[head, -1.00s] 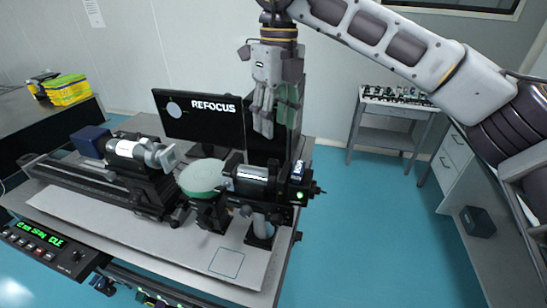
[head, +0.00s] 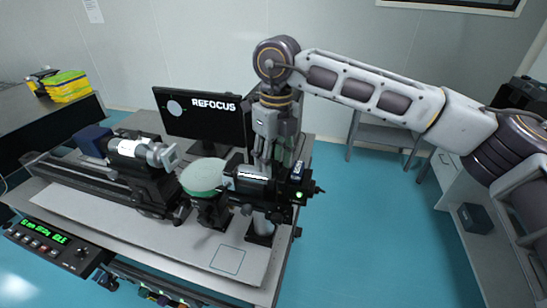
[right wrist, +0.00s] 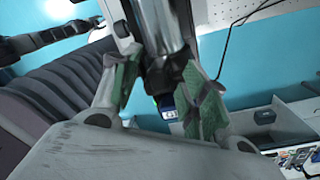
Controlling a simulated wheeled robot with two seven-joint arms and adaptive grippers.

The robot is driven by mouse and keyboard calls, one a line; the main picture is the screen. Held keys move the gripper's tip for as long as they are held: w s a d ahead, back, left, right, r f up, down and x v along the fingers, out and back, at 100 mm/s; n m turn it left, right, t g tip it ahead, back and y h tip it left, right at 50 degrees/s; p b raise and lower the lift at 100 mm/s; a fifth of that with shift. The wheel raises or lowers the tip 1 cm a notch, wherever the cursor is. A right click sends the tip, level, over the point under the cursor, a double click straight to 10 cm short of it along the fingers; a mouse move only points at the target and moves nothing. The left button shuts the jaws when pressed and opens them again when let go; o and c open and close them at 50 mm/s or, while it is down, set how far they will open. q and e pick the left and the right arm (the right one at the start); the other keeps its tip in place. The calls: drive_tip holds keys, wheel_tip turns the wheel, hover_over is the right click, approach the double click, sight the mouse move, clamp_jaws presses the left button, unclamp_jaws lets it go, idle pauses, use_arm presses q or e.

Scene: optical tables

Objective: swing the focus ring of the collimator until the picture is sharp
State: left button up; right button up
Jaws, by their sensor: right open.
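A black and silver barrel unit (head: 252,178), which looks like the collimator, is mounted on the optical bench. Its focus ring cannot be told apart clearly. My right gripper (head: 277,158) is open and points down at the unit's right part, behind the barrel in the head view. In the right wrist view, the green-padded fingers (right wrist: 158,72) stand apart on both sides of a dark and silver cylinder (right wrist: 162,35); contact cannot be told. The monitor (head: 200,117) reads "REFOCUS" beside a pale round spot. My left gripper is not in view.
A round pale green disc (head: 203,175) stands left of the barrel. A second barrel unit (head: 130,147) sits on the rail at left. A control box (head: 50,245) with a green display is at the front left. The bench's front right is bare.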

drive_tip(key=shift+c, duration=0.4)
clamp_jaws()
drive_tip(key=shift+s+a+f+t+b, duration=0.15)
drive_tip(key=shift+s+t+b, duration=0.25)
drive_tip(key=shift+b, duration=0.8)
drive_tip(key=shift+s+f+t+b, duration=0.15)
drive_tip(key=shift+t+b, duration=0.45)
drive_tip(key=shift+b, duration=0.55)
drive_tip(key=shift+s+t+h+b, duration=0.2)
drive_tip(key=shift+t+h+b, duration=0.1)
drive_tip(key=shift+b, duration=0.55)
drive_tip(key=shift+s, duration=0.1)
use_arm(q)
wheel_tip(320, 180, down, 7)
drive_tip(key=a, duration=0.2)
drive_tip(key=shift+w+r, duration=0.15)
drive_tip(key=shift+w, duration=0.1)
